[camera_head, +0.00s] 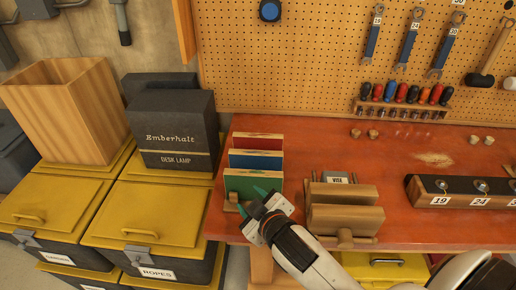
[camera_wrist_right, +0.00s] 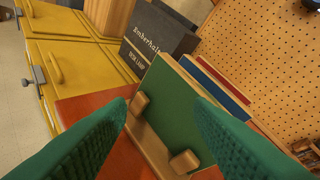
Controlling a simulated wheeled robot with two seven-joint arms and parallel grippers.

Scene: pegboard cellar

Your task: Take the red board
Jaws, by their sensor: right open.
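The red board (camera_head: 258,141) stands upright at the back of a row of three boards on the red-topped bench, with the blue board (camera_head: 255,160) in front of it and the green board (camera_head: 252,182) nearest. In the wrist view, only a strip of the red board (camera_wrist_right: 226,80) shows behind the blue board (camera_wrist_right: 199,75) and the green board (camera_wrist_right: 172,103). My right gripper (camera_head: 252,201) is open and empty in front of the green board; its green fingers (camera_wrist_right: 160,110) lie apart across that board's face. My left gripper is not in view.
A wooden vise (camera_head: 343,213) stands right of the boards, and a dark rail with numbered hooks (camera_head: 460,200) further right. A dark desk lamp box (camera_head: 177,132) and yellow-lidded bins (camera_head: 145,215) are at left. Bare bench (camera_head: 310,150) lies behind the vise.

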